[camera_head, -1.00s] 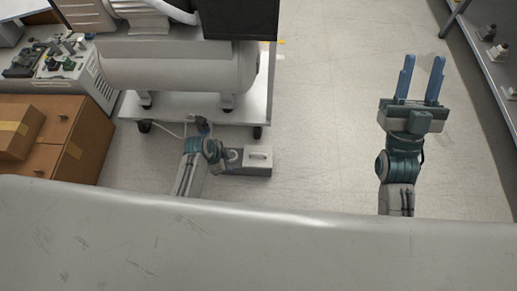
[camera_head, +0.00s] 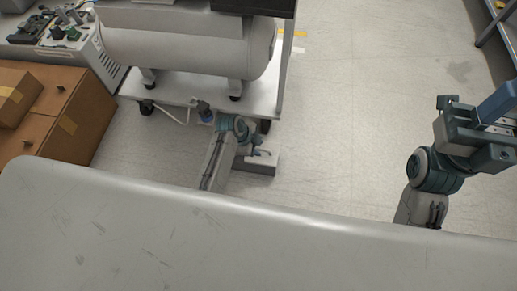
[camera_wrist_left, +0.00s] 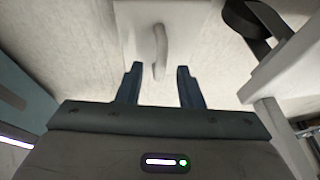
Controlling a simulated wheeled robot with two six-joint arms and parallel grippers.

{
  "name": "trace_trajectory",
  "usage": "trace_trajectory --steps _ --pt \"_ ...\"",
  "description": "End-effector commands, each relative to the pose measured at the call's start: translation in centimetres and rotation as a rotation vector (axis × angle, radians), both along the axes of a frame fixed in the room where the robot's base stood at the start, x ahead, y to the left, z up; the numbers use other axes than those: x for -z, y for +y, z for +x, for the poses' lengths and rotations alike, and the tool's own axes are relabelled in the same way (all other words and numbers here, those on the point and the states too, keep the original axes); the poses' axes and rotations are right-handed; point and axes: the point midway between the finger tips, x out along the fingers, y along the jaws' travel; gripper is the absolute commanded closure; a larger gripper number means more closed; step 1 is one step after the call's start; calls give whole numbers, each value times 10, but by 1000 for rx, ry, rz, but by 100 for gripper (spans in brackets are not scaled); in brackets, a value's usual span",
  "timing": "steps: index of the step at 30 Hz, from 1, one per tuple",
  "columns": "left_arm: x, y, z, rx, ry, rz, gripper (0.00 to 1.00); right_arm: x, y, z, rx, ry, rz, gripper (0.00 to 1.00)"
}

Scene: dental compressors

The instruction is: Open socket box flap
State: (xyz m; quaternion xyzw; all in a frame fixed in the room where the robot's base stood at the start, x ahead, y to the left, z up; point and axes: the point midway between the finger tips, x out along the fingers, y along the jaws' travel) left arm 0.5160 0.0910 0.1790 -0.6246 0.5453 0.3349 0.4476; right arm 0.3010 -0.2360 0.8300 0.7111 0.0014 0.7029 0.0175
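The socket box (camera_head: 258,168) is a small grey box low on the floor, beside the front right corner of the compressor cart. My left gripper (camera_head: 257,148) reaches over it and hides part of its top. In the left wrist view the pale box face (camera_wrist_left: 131,22) lies ahead, with a curved light-grey handle-like piece (camera_wrist_left: 160,42) on it. My left gripper (camera_wrist_left: 161,86) is open there. The piece's lower end reaches between the two dark fingertips; contact is unclear. My right gripper (camera_head: 496,118) is at the right edge, its fingers partly cut off by the frame.
The compressor tank (camera_head: 185,50) stands on a white wheeled cart (camera_head: 262,95). A pale hose (camera_head: 174,117) hangs near the box. Cardboard boxes (camera_head: 70,115) stand at the left. Floor right of the box is clear. A shelf (camera_head: 495,22) is at the far right.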

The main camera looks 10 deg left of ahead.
Motion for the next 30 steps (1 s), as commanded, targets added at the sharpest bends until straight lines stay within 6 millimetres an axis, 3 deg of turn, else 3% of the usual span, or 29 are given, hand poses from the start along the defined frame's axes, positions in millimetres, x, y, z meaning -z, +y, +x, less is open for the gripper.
trace_trajectory --steps 3,12,13,18,25,30 --pt "9 -4 2 -1 -2 -1 67 4 0 0 4 -2 3 64" --pt "10 -5 3 -1 -2 0 67 4 0 0 5 -2 3 64" --pt "10 -5 3 -1 -2 0 69 4 0 0 5 -2 3 64" --pt "10 -5 2 0 -1 0 100 4 0 0 4 -2 3 64" --pt "9 -4 3 0 2 0 100 2 0 0 4 -2 5 64" --pt "0 -4 9 2 61 1 100 -15 -1 0 -3 -5 9 64"
